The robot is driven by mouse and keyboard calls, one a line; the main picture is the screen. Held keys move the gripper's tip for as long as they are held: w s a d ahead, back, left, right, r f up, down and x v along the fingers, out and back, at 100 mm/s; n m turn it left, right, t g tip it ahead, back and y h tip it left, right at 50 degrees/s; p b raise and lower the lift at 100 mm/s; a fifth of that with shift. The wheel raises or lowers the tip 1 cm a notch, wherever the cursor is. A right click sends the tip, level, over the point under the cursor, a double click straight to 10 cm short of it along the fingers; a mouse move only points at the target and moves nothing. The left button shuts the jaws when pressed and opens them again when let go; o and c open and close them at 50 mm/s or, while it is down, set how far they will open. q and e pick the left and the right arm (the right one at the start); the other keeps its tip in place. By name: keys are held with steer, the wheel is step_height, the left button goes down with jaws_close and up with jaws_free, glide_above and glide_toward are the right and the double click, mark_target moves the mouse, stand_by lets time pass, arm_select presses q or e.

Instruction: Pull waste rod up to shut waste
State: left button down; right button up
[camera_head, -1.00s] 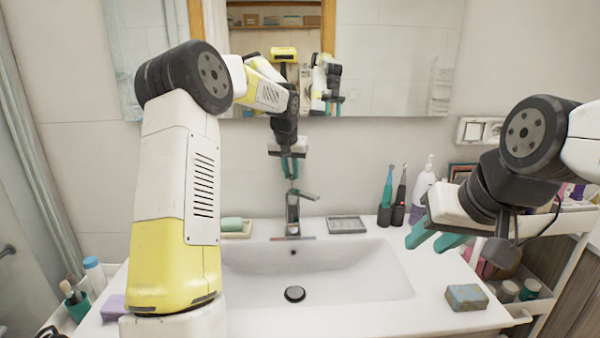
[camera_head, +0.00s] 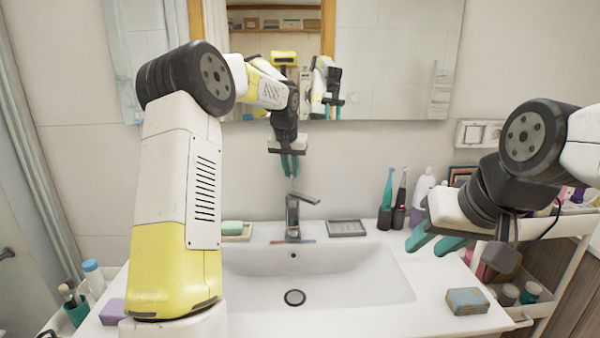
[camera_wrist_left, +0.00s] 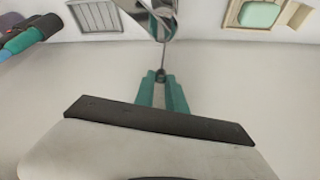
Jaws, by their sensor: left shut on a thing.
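My left gripper (camera_head: 289,170) is above the grey faucet (camera_head: 293,212), fingers pointing down. In the left wrist view its teal fingers (camera_wrist_left: 161,84) are shut on the top of the waste rod (camera_wrist_left: 163,58), a thin metal rod running up from behind the faucet. The rod is hard to make out in the head view. The drain stopper (camera_head: 294,297) is in the basin's drain and looks about level with its ring. My right gripper (camera_head: 438,242) is open and empty over the right side of the counter.
The white basin (camera_head: 345,285) is empty. A green soap on a dish (camera_head: 233,229) and a grey soap tray (camera_head: 346,228) flank the faucet. Toothbrushes (camera_head: 393,205) and a white bottle stand at the back right. A blue sponge (camera_head: 467,300) lies at the front right. A mirror is behind.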

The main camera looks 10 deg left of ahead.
arm_select(q)
steer(key=c, duration=1.3)
jaws_free()
steer(key=shift+d+r, duration=0.1)
steer(key=shift+r, duration=0.05)
steer(key=shift+c, duration=0.2)
steer(key=v, duration=0.7)
steer(key=shift+r, duration=0.35)
steer(key=shift+s, duration=0.1)
steer(key=s+r+t, duration=0.1)
steer(key=s+r, duration=0.1)
steer(key=s, duration=0.8)
steer(key=s+r, duration=0.3)
steer(key=s, duration=0.7)
steer(key=s+f+h, duration=0.1)
steer(key=s+f, duration=0.2)
steer(key=s, duration=0.6)
steer(key=s+d+f+h, duration=0.1)
steer(key=s+f, duration=0.3)
steer(key=s, duration=0.5)
steer(key=shift+s+d+t, duration=0.2)
steer(key=shift+s+t, duration=0.2)
